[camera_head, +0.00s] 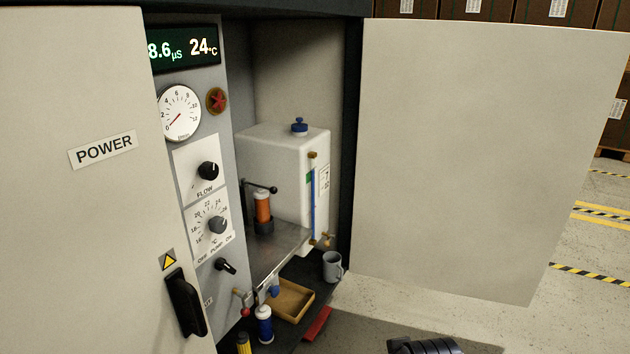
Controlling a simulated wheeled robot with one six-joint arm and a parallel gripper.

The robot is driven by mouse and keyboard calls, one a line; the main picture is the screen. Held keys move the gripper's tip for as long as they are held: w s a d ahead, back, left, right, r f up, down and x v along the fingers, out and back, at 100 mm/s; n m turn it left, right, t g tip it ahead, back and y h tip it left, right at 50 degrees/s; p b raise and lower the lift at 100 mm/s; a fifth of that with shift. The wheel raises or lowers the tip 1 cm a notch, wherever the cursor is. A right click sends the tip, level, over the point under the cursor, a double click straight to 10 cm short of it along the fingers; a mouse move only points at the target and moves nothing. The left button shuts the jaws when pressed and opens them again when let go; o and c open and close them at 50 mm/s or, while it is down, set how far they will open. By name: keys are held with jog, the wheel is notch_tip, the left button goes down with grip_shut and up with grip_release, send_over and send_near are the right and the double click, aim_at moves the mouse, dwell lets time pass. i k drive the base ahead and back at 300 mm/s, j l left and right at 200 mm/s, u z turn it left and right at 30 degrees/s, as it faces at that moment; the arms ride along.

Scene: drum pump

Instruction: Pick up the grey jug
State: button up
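The grey jug (332,266) stands upright on the dark floor of the open cabinet, near its right front edge. Its handle points to the right. It is below a small brass tap on the white tank and looks clear of the things around it. My gripper's fingers do not show. A dark ribbed part, likely of my arm, shows at the bottom edge, well below and right of the jug, and does not touch it.
A white tank (285,165) stands inside the cabinet. A tan tray (291,299), a red object (317,324) and a blue-and-white bottle (264,324) are left of the jug. The open door panel (480,150) stands right; floor (400,305) below it is clear.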

aim_at(332, 269)
jog(key=i+z, duration=0.25)
jog(key=i, duration=0.2)
jog(key=i+j+z, duration=0.1)
jog(key=i+z, duration=0.15)
jog(key=i, duration=0.15)
jog(key=i+j+z, duration=0.25)
jog(key=i, duration=0.2)
jog(key=i+j+z, duration=0.25)
jog(key=i, duration=0.15)
